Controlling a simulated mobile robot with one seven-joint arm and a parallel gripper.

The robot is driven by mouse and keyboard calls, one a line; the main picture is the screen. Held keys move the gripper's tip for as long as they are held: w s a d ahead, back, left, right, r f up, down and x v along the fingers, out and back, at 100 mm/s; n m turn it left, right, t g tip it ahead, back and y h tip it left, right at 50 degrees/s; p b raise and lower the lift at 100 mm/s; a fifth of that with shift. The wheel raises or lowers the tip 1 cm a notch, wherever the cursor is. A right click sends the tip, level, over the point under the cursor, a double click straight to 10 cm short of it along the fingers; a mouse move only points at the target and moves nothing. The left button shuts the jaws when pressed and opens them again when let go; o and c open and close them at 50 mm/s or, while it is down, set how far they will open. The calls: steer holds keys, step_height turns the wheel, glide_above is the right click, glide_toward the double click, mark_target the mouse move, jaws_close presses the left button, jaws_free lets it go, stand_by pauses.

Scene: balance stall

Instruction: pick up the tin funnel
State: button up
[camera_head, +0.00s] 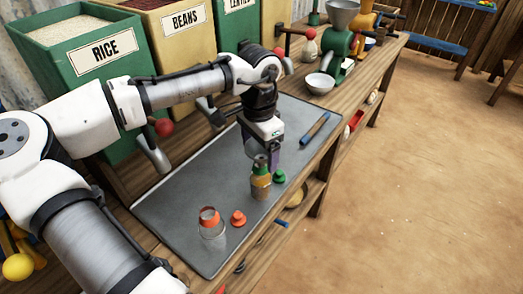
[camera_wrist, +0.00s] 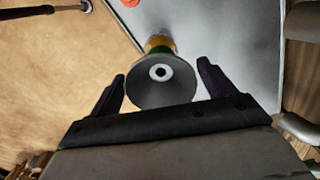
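The grey tin funnel (camera_wrist: 158,88) shows in the wrist view with its wide round mouth facing the camera and a pale ring at its centre. It appears to sit on top of a green and yellow jar (camera_head: 261,186), whose colours also show behind the funnel in the wrist view (camera_wrist: 160,45). My gripper (camera_head: 265,158) points down over the jar. Its two dark fingers are open in the wrist view (camera_wrist: 163,71), one on each side of the funnel. Whether either finger touches the funnel I cannot tell. In the head view the funnel is small and partly hidden by my gripper.
A grey mat (camera_head: 185,195) covers the bench. On it are a glass jar with orange contents (camera_head: 210,222), an orange lid (camera_head: 238,218), a green lid (camera_head: 279,176) and a blue-handled tool (camera_head: 316,126). Labelled bins (camera_head: 100,75) stand behind; a white bowl (camera_head: 320,84) is farther right.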

mark_target(259, 149)
steer(key=c, duration=0.7)
step_height(259, 149, up, 20)
steer(key=shift+r+b, duration=0.1)
steer(key=shift+b, duration=0.75)
steer(key=shift+s, duration=0.25)
